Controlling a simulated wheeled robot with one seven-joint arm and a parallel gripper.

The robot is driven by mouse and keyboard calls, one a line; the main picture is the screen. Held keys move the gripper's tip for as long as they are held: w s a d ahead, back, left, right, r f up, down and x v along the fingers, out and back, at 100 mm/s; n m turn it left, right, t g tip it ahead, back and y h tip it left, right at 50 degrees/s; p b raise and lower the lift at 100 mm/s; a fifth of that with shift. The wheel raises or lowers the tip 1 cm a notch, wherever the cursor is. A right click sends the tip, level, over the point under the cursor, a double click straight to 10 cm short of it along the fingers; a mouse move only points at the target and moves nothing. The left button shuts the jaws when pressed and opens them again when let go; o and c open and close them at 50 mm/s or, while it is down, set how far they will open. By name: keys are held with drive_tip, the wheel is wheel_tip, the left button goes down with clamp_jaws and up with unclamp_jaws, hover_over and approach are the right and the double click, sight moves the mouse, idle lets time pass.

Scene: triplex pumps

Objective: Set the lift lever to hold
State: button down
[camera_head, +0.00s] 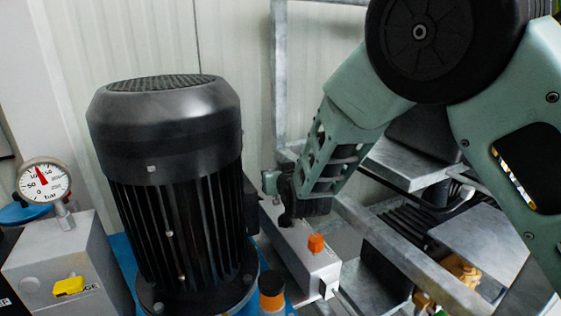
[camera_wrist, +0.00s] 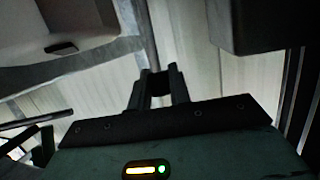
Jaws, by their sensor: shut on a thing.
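A long grey box (camera_head: 303,250) stands right of the black motor, with an orange knob (camera_head: 316,242) on its near end. My gripper (camera_head: 281,189) is at the box's far part, its dark fingers low over the top face. The fingers are shut on a dark piece there, which I take to be the lift lever; the fingers mostly hide it. The lever's exact angle cannot be told. In the wrist view my gripper (camera_wrist: 157,78) shows two dark upright fingers with a narrow gap and a dark bit between them.
The big black motor (camera_head: 170,190) stands close left of my gripper. A grey metal frame (camera_head: 400,255) with pump parts is to the right. A pressure gauge (camera_head: 44,181) and a yellow tag (camera_head: 69,286) are at far left.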

drive_tip(key=w+g+p, duration=0.1)
drive_tip(key=p, duration=0.2)
drive_tip(key=shift+a+r, duration=0.15)
drive_tip(key=shift+r, duration=0.25)
drive_tip(key=shift+w+a+f+g+h+p, duration=0.2)
drive_tip(key=shift+f+g+h+p, duration=0.15)
drive_tip(key=shift+p, duration=0.5)
drive_tip(key=c, duration=1.3)
unclamp_jaws()
drive_tip(key=p+v, duration=0.5)
drive_tip(key=v, duration=1.2)
drive_tip(key=shift+s+d, duration=0.25)
drive_tip(key=shift+d, duration=0.05)
